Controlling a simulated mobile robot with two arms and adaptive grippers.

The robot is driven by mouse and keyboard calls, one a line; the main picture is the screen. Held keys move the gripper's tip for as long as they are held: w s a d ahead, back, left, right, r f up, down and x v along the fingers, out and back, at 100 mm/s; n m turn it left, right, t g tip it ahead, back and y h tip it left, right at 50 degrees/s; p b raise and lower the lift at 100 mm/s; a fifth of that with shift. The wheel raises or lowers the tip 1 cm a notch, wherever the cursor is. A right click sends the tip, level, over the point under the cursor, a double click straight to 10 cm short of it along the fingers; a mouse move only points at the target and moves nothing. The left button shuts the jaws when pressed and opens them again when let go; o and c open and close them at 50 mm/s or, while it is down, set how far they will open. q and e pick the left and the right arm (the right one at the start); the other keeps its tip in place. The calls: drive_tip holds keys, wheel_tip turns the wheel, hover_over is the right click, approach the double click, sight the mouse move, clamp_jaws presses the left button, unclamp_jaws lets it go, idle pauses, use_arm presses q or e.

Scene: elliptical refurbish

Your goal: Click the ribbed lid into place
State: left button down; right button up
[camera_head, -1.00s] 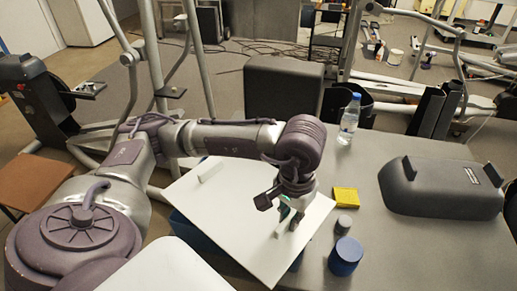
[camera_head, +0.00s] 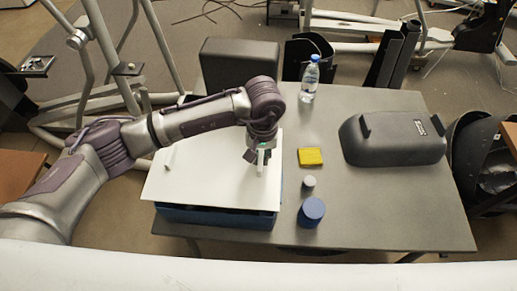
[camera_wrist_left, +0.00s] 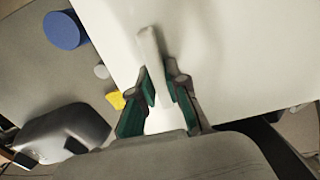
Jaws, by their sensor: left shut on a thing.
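The white lid (camera_head: 210,185) is a flat panel lying over a blue box (camera_head: 215,217). The box's front wall shows below the lid's near edge, with a dark band between them. One upright white rib (camera_head: 260,165) stands near the lid's right side, and a small one (camera_head: 168,160) near its left. My left gripper (camera_head: 261,153) points down and is shut on the right rib. In the left wrist view the green-padded fingers (camera_wrist_left: 164,90) sit either side of this rib (camera_wrist_left: 150,50). Whether the lid is seated is hidden. My right gripper is not in view.
On the grey table (camera_head: 390,215), right of the lid, are a yellow block (camera_head: 311,157), a small grey cylinder (camera_head: 309,183) and a blue cylinder (camera_head: 311,212). A water bottle (camera_head: 310,80) stands behind, a dark grey case (camera_head: 392,140) at right. The table's front right is clear.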

use_arm(q)
drive_tip(key=shift+f+b, duration=0.6)
drive_tip(key=shift+f, duration=0.9)
drive_tip(key=shift+f+b, duration=0.5)
drive_tip(key=shift+f, duration=0.8)
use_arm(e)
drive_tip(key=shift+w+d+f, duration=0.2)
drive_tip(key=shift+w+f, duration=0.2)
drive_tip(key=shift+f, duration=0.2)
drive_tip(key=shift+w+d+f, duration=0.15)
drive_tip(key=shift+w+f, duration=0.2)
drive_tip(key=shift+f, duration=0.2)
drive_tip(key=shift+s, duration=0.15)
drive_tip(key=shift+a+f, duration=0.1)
use_arm(q)
drive_tip(key=shift+b, duration=0.45)
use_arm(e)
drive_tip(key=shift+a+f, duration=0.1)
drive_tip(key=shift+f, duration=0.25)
use_arm(q)
drive_tip(key=shift+f, duration=0.1)
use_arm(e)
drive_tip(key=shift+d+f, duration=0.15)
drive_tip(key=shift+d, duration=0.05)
use_arm(q)
drive_tip(key=shift+f+b, duration=0.55)
drive_tip(key=shift+b, duration=0.25)
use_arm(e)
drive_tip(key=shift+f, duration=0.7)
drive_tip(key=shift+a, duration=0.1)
